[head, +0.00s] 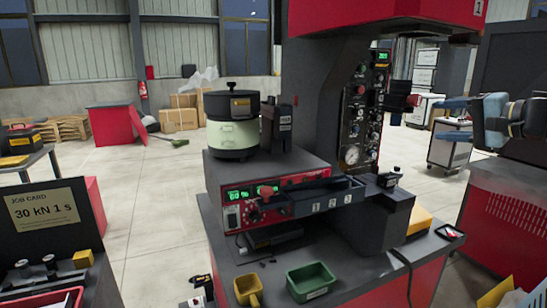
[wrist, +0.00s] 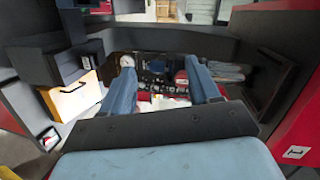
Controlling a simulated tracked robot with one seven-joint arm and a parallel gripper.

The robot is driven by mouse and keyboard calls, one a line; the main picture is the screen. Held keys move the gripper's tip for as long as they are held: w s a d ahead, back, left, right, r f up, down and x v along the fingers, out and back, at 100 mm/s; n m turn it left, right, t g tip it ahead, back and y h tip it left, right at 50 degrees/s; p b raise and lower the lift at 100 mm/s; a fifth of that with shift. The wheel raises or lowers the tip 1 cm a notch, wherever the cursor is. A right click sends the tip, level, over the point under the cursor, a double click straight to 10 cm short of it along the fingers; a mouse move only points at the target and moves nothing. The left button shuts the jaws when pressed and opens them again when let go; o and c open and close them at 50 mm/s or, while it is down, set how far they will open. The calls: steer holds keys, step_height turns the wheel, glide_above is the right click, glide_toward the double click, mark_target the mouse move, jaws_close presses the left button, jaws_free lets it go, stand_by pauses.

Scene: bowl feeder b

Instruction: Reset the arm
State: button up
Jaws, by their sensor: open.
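My gripper (head: 437,119) is at the right of the head view, raised in the air to the right of the press. Its two blue fingers point left and stand apart with nothing between them. In the wrist view my gripper (wrist: 160,68) also shows open and empty, its blue fingers spread left and right. Past the fingertips is a dark panel with knobs (wrist: 165,88); I cannot tell the exact distance to it. The fingers appear clear of the press column (head: 335,95).
The press has a red head (head: 385,14). A bowl feeder (head: 232,130) sits on a red control box (head: 265,200) with a lit display. A yellow bin (head: 247,290) and a green bin (head: 311,281) stand in front. A job card (head: 42,215) is at left.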

steer(key=s+a+f+n+g+h, duration=0.7)
steer(key=s+a+f+n, duration=0.3)
steer(key=a, duration=0.7)
step_height(320, 180, down, 4)
steer(key=shift+s+a+g, duration=0.2)
steer(key=shift+s+g, duration=0.5)
steer(key=shift+s, duration=0.5)
